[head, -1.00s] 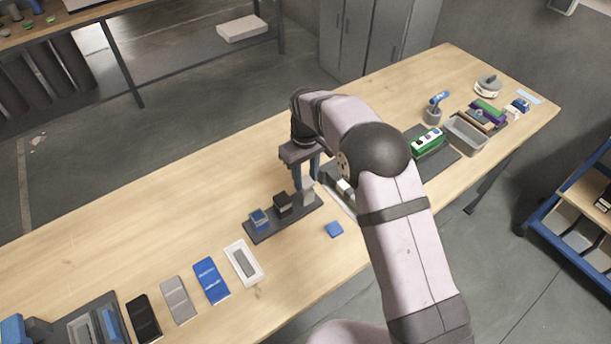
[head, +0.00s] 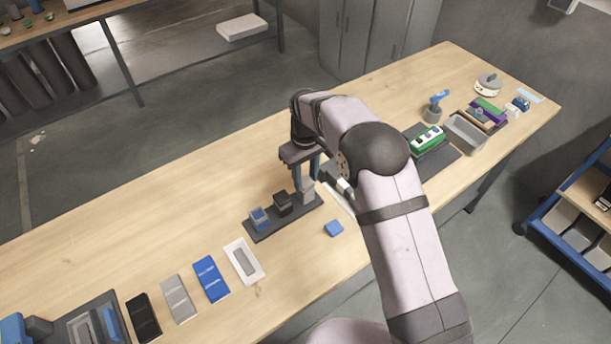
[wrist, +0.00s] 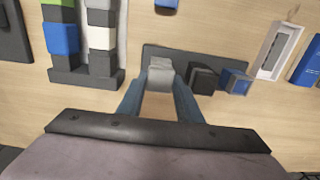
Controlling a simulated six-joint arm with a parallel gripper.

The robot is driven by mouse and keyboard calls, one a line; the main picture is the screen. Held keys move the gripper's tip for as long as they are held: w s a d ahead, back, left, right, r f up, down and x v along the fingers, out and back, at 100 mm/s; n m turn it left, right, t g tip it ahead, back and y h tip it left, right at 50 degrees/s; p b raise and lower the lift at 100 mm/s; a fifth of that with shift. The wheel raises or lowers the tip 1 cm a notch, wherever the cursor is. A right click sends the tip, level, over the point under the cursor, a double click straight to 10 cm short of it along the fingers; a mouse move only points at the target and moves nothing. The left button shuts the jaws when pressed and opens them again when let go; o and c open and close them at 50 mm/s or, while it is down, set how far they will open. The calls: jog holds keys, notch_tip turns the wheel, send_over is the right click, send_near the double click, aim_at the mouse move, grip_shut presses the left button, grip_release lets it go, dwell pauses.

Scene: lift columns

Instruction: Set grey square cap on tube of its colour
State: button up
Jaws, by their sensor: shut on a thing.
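My gripper (head: 306,180) points down at the far right end of a dark three-post stand (head: 258,234). Its blue fingers are shut on a grey square cap (wrist: 160,66), between the fingertips in the wrist view. A grey tube (head: 307,198) stands directly below at that end of the stand. The cap and the tube look lined up, but I cannot tell whether they touch. The black tube (head: 283,204) stands in the middle, and the blue tube (head: 259,219) at the near left end. A blue square cap (head: 334,229) lies on the table beside the stand.
A white tray with a grey inset (head: 258,275) and blue (head: 211,280), grey (head: 178,299) and black (head: 143,317) cards lie to the left. A rack of stacked coloured blocks (wrist: 85,77) is close beside the stand. The table behind the stand is clear.

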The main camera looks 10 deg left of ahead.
jog(key=shift+f, duration=0.1)
dwell(0.7)
jog(key=o, duration=1.6)
jog(key=shift+r+p, duration=2.8)
jog(key=shift+r, duration=1)
